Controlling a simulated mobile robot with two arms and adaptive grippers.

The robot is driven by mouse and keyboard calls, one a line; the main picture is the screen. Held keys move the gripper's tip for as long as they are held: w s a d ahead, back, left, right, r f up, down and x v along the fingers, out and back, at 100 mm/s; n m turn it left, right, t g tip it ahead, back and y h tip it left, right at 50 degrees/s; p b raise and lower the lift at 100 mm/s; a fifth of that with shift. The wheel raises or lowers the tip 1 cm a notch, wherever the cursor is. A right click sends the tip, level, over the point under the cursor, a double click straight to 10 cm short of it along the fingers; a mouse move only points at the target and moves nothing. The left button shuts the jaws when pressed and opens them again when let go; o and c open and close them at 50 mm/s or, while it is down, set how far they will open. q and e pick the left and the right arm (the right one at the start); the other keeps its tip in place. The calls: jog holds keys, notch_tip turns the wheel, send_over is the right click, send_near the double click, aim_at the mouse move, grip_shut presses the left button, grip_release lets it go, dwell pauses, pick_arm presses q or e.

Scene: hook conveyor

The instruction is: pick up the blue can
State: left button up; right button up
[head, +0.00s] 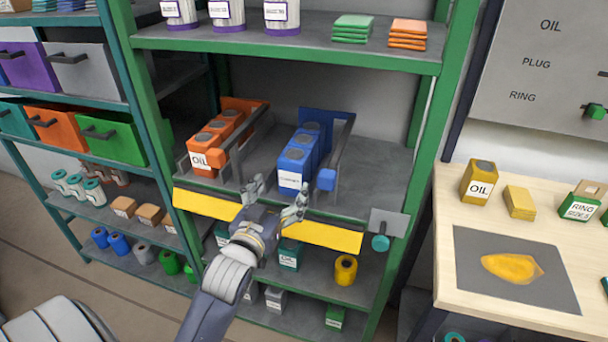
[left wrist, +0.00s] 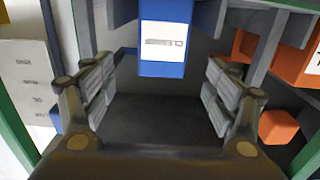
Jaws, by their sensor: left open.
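Several blue cans stand in a row in a chute on the middle shelf. The front blue can (head: 291,172) has a white label facing me. My left gripper (head: 277,198) is in front of it and lower, at the shelf's front edge. Its fingers are spread with nothing between them. In the left wrist view, the labelled blue can (left wrist: 165,40) shows at the top centre, beyond the open fingers (left wrist: 160,88). It is cut off by the frame's top edge. My right gripper is not in view.
Metal rails with a blue block (head: 326,180) flank the blue cans. Orange cans (head: 203,153) stand in a chute to the left. A yellow strip (head: 330,237) runs along the shelf front. A wooden table (head: 450,285) with an oil can (head: 479,183) stands at right.

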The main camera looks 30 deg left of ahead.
aim_at(291, 169)
pick_arm(q)
jog(key=x, duration=0.4)
jog(key=r+p+x, duration=0.1)
jog(key=x, duration=0.1)
jog(key=shift+w, duration=0.1)
jog(key=shift+p+x, duration=0.4)
jog(key=shift+x, duration=1.9)
jog(key=shift+a+f, duration=0.1)
jog(key=shift+a, duration=0.05)
jog(key=shift+c, duration=0.6)
jog(key=c, duration=1.3)
jog(key=shift+c, duration=0.3)
